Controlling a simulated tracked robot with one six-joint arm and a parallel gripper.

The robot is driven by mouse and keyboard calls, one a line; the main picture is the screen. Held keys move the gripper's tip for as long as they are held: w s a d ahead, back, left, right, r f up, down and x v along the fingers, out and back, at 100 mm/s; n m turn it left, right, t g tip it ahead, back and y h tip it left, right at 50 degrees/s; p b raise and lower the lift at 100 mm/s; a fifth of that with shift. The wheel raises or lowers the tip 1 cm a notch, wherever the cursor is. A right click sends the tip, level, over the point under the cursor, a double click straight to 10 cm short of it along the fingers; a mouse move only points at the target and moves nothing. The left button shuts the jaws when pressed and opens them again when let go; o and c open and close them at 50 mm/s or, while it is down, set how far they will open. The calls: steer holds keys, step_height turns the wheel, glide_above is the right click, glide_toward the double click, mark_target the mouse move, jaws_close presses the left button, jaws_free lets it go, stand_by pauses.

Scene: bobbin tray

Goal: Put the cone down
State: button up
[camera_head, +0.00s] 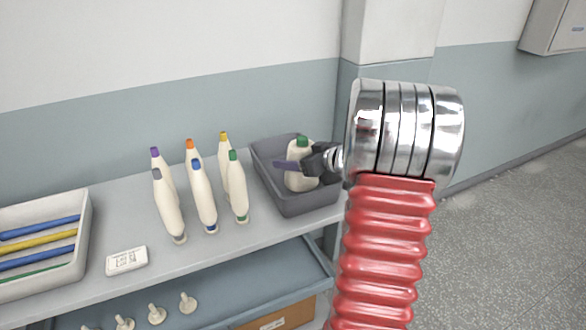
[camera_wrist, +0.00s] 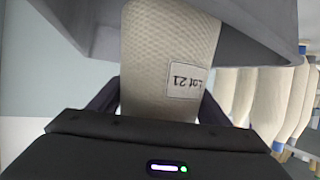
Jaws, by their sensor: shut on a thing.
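A cream yarn cone with a green tip (camera_head: 302,173) is in or just above the dark grey tray (camera_head: 312,204) at the right end of the shelf top. My gripper (camera_head: 300,164) is shut on this cone, reaching in from the right. In the wrist view the cone (camera_wrist: 165,60) stands between the jaws with a "Lot 21" label on its side, and the grey tray (camera_wrist: 260,35) shows behind it. The cone's lower end is hidden by the tray wall, so I cannot tell whether it touches the tray floor.
Several cream cones with coloured tips (camera_head: 201,195) stand left of the tray. A white label block (camera_head: 127,261) and a pale bin (camera_head: 86,235) with coloured rods lie further left. A lower shelf (camera_head: 285,275) holds small pegs (camera_head: 188,303). A wall rises behind.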

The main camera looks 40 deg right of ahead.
steer(key=shift+f, duration=1.85)
steer(key=o, duration=1.3)
steer(key=v, duration=1.2)
